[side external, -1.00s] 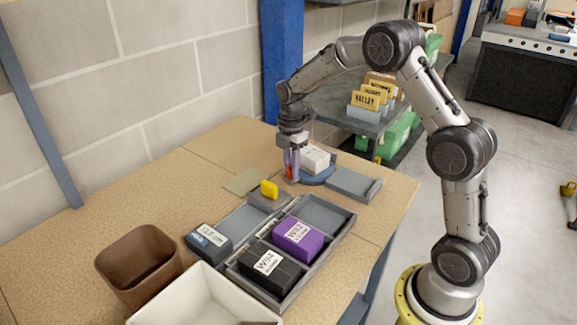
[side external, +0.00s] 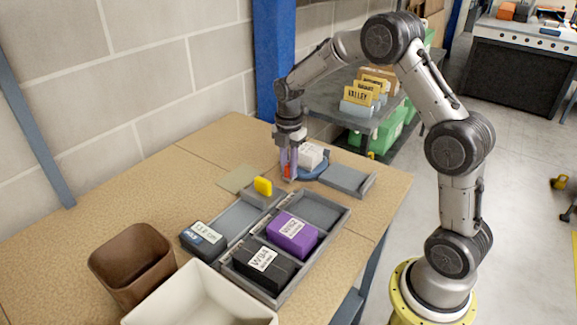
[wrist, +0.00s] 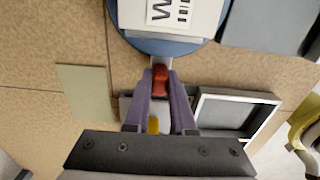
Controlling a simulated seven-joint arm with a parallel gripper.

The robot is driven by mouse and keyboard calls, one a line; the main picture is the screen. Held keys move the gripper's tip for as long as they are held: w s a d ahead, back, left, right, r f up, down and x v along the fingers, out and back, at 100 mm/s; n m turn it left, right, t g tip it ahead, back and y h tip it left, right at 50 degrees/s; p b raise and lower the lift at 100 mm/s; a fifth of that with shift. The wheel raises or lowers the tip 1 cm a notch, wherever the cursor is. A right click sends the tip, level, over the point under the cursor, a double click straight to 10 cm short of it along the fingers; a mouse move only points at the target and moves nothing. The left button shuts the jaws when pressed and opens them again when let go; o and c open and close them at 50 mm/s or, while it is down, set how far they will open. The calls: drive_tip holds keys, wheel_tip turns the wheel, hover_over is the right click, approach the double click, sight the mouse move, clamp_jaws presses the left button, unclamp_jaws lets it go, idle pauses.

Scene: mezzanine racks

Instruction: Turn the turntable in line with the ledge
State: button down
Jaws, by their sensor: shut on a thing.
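The turntable (side external: 316,173) is a blue disc on the table with a white labelled box (side external: 311,155) on it. In the wrist view the disc (wrist: 133,40) is at the top, partly under the box (wrist: 178,14). A red handle (wrist: 160,78) sticks out from its near side. My gripper (side external: 288,171) is shut on this handle, and its fingers (wrist: 160,82) flank it in the wrist view. The grey ledge (side external: 348,180) lies close to the right of the disc. In the wrist view the ledge (wrist: 265,25) and box edges look roughly parallel; exact alignment is unclear.
A grey divided tray (side external: 320,210) holds a purple box (side external: 292,236) and a black box (side external: 266,266). A yellow piece (side external: 263,187), a dark labelled box (side external: 205,238), a brown bin (side external: 130,265) and a white bin (side external: 200,300) stand nearer. A flat tan square (side external: 238,179) lies left of my gripper.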

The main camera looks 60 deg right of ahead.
drive_tip(key=shift+r, duration=0.1)
drive_tip(key=c, duration=0.8)
unclamp_jaws()
drive_tip(key=shift+o, duration=0.2)
wheel_tip(320, 180, up, 14)
